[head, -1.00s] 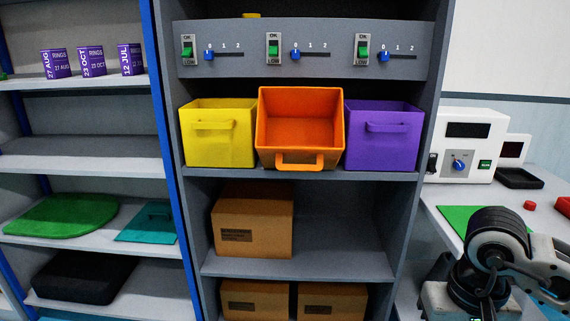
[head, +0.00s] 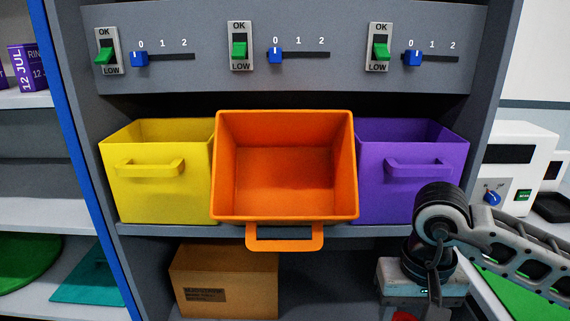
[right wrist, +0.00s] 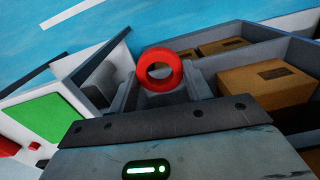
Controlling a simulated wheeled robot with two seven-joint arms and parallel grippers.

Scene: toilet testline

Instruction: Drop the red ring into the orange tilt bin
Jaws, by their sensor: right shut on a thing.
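The orange tilt bin (head: 285,180) stands in the middle of the shelf in the head view. It is tilted forward with its mouth open toward me, and its inside looks empty. The red ring (right wrist: 177,70) shows in the right wrist view at the fingertips of my right gripper (right wrist: 160,88), which is shut on it. In the head view only a red sliver of the ring (head: 403,316) shows at the bottom edge, below my right wrist. The ring is lower than the bin and to its right. My left gripper is out of view.
A yellow bin (head: 155,185) and a purple bin (head: 410,175) flank the orange bin closely. Above is a panel (head: 190,30) with switches and blue sliders. A cardboard box (head: 225,280) sits on the shelf below. The shelf unit's right side wall (head: 490,100) stands near my right arm.

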